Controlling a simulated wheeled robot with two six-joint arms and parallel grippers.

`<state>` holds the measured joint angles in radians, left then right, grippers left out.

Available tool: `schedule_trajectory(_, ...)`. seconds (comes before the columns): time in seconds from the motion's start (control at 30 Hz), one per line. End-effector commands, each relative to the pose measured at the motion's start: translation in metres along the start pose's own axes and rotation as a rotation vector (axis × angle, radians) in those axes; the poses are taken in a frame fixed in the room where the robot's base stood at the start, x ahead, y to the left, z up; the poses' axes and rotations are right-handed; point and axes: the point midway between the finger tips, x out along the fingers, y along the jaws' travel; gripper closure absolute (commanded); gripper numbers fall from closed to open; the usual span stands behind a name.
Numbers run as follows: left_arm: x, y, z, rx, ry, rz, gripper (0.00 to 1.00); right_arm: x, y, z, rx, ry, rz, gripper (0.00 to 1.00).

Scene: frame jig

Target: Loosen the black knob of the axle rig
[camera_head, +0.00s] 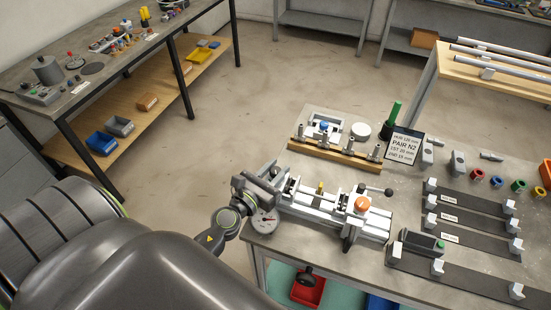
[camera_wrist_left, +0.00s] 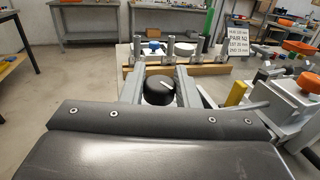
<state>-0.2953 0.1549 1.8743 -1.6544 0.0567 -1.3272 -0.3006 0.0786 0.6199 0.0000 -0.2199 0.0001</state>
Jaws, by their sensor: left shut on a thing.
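The axle rig (camera_head: 325,212) is a pale metal rail assembly on the workbench, with an orange knob (camera_head: 361,204) and a yellow part (camera_head: 320,187). My left gripper (camera_head: 272,183) is at the rig's left end. In the left wrist view, the round black knob (camera_wrist_left: 158,91) with a white mark on top sits between the two grey fingers (camera_wrist_left: 157,82), which are shut on it. In the head view the gripper hides this knob. My right gripper is not in view.
Behind the rig stands a wooden rack (camera_head: 335,155) with several metal pins. A dark sign (camera_head: 404,146) reads PAIR N2. Dark strips with white blocks (camera_head: 470,198) lie to the right. A second bench (camera_head: 75,75) stands at the far left, with open floor between.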

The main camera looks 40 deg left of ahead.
Motion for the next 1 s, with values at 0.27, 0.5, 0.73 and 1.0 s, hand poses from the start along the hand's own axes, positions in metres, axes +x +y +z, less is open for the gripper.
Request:
schedule_trajectory(0.27, 0.0002, -0.0012, 0.0001, -0.003, 0.001, 0.228, 0.94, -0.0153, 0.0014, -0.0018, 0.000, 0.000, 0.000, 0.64)
schedule_trajectory(0.5, 0.0006, -0.0008, -0.0006, -0.001, -0.001, 0.357, 0.94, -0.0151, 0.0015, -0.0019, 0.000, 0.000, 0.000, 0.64)
schedule_trajectory(0.73, 0.0002, -0.0005, -0.0007, -0.001, 0.000, 0.417, 0.94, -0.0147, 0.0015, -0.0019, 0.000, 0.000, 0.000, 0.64)
schedule_trajectory(1.0, -0.0001, -0.0001, -0.0008, 0.001, 0.001, 0.432, 0.94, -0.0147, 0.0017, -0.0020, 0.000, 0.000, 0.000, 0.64)
